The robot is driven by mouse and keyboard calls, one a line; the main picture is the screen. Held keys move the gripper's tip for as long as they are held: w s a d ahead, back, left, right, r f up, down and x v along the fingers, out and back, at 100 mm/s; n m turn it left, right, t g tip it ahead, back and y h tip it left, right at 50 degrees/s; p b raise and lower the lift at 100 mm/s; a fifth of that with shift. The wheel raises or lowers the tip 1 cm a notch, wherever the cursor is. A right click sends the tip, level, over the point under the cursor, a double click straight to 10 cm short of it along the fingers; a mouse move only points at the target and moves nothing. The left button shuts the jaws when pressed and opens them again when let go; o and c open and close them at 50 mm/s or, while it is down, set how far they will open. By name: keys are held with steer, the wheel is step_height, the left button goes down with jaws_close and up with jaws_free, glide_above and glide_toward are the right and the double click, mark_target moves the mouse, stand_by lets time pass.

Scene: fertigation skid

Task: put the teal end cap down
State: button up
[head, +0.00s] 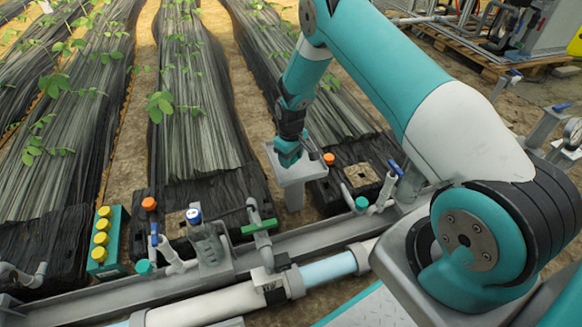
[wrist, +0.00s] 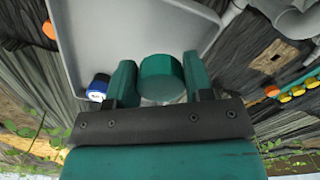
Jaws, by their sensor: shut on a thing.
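The teal end cap (wrist: 161,78) is a dark teal cylinder between the two fingers of my gripper (wrist: 160,80) in the wrist view. My gripper is shut on it. In the head view my gripper (head: 289,157) points down over the grey tray-topped stand (head: 292,176), and the cap cannot be told apart from the teal fingers. The grey tray (wrist: 105,25) lies behind the cap in the wrist view. Whether the cap touches the tray is unclear.
A blue and white round thing (wrist: 98,88) shows beside the left finger, seemingly at the tray's edge. Similar teal caps (head: 362,203) sit on pipe fittings. A yellow-capped teal box (head: 106,240) stands left. Pipes (head: 200,303) and a grey rail run across the front.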

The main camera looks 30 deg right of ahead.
mark_target(291, 173)
step_height(291, 173, down, 3)
steer(key=shift+f+b, duration=0.15)
steer(key=shift+b, duration=0.3)
steer(key=shift+f, duration=0.1)
steer(key=shift+f+b, duration=0.35)
steer(key=shift+f, duration=0.2)
steer(key=o, duration=0.9)
steer(key=shift+r, duration=0.1)
